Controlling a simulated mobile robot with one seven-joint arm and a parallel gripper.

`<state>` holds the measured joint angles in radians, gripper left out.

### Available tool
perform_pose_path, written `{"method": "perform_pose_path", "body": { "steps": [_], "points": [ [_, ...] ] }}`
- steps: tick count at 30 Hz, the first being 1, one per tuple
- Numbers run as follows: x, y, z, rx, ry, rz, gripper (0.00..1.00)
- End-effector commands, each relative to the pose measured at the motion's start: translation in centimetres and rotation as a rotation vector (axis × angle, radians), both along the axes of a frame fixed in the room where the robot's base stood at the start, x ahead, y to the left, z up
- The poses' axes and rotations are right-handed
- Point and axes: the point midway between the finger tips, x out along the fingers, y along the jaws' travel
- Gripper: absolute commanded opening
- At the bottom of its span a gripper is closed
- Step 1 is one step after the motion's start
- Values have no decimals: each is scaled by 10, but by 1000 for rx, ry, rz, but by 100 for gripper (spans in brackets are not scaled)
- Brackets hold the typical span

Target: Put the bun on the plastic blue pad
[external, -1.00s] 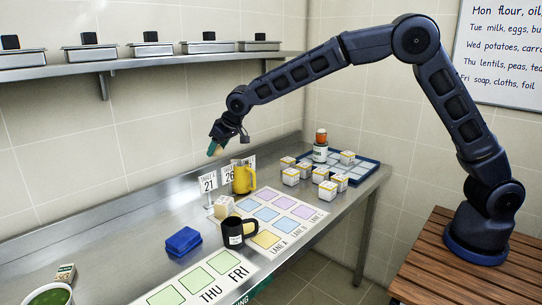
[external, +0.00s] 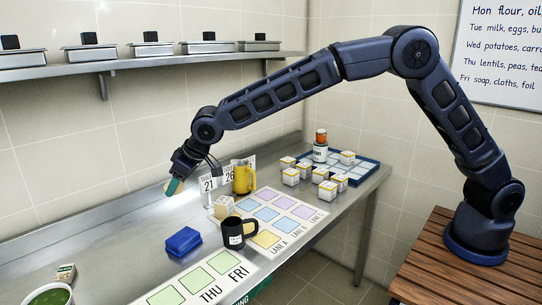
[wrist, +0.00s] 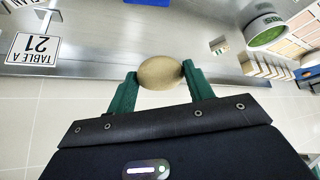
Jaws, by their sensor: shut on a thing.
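The tan, oval bun (wrist: 159,72) sits between the green fingers of my gripper (wrist: 160,78) in the wrist view, with both fingertips touching its sides. In the external view my gripper (external: 173,187) is in the air above the back of the steel counter, pointing down, and part of the bun (external: 167,187) shows beside the fingers. The blue pad (external: 183,241) lies on the counter, below and slightly right of my gripper in the picture, with nothing on it. A strip of blue, likely this pad (wrist: 148,2), shows at the top edge of the wrist view.
A black mug (external: 234,234), a cream block (external: 224,207) and a yellow pitcher (external: 243,180) stand to the right. Number signs (external: 208,184) are close to my gripper. A green-filled bowl (external: 48,294) is at the front left. Bare counter surrounds the pad's left side.

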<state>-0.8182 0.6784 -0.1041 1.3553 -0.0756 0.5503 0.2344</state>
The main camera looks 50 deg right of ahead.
Motion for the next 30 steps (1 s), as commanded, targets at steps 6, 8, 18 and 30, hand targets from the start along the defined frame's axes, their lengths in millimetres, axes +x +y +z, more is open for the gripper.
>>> {"method": "perform_pose_path", "body": {
  "steps": [6,8,18,30],
  "points": [
    [0,0,-49,-3,2,0,30],
    [0,0,-63,-3,2,0,30],
    [0,0,-111,-1,0,-1,30],
    [0,-1,-150,-1,2,-1,30]
  ]
}}
